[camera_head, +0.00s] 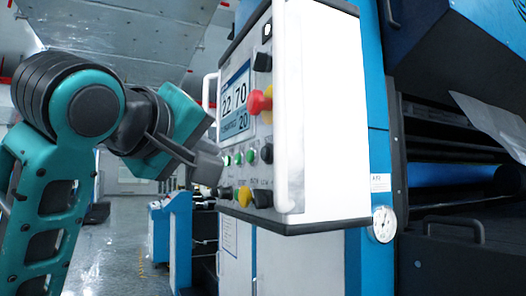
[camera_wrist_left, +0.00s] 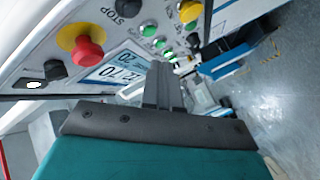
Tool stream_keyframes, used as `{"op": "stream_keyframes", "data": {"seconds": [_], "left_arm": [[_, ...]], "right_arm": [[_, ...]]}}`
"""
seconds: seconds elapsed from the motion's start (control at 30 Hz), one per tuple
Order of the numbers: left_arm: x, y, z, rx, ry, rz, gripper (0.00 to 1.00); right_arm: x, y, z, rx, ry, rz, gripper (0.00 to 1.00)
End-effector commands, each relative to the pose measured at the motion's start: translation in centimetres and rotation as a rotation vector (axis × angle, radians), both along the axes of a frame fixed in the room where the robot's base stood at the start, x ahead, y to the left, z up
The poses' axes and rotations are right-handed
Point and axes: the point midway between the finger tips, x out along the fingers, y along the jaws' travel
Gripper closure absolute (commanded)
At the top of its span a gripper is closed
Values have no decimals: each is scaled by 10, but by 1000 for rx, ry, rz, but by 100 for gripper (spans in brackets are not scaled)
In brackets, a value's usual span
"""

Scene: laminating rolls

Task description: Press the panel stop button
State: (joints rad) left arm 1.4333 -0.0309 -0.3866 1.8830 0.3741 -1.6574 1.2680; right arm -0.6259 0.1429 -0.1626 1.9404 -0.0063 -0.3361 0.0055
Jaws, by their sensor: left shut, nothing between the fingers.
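My left gripper (camera_head: 208,164) is shut and empty, its fingertips close to the panel face, left of the row of green buttons in the head view. In the left wrist view the shut fingers (camera_wrist_left: 161,72) point toward the panel below the green buttons; I cannot tell whether they touch it. A black button (camera_wrist_left: 127,8) has the label STOP beside it in that view. It appears as the black button (camera_head: 267,153) at the right end of the green row in the head view. The red mushroom button (camera_head: 260,101) on a yellow base also shows in the wrist view (camera_wrist_left: 88,50).
The white control panel box (camera_head: 325,120) has a display (camera_head: 235,102), green buttons (camera_head: 238,158) and a yellow button (camera_head: 244,196). A handle runs along its near edge. A blue and black machine stands at the right with a pressure gauge (camera_head: 384,224). Floor at lower left is clear.

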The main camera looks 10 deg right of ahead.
Motion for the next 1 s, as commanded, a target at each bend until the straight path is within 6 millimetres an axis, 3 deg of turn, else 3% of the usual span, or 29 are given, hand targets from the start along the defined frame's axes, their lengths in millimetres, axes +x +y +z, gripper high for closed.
{"op": "stream_keyframes", "data": {"seconds": [0.2, 0.4, 1.0], "left_arm": [[9, -30, 2, 1, 2, -2, 100], [14, -45, 1, 0, -1, -1, 100], [16, -50, 0, 0, -2, -1, 100]], "right_arm": [[0, 0, 8, 0, 0, 0, 57], [0, 0, 12, 0, 0, 0, 57], [0, 0, 13, 0, -1, 0, 57]]}}
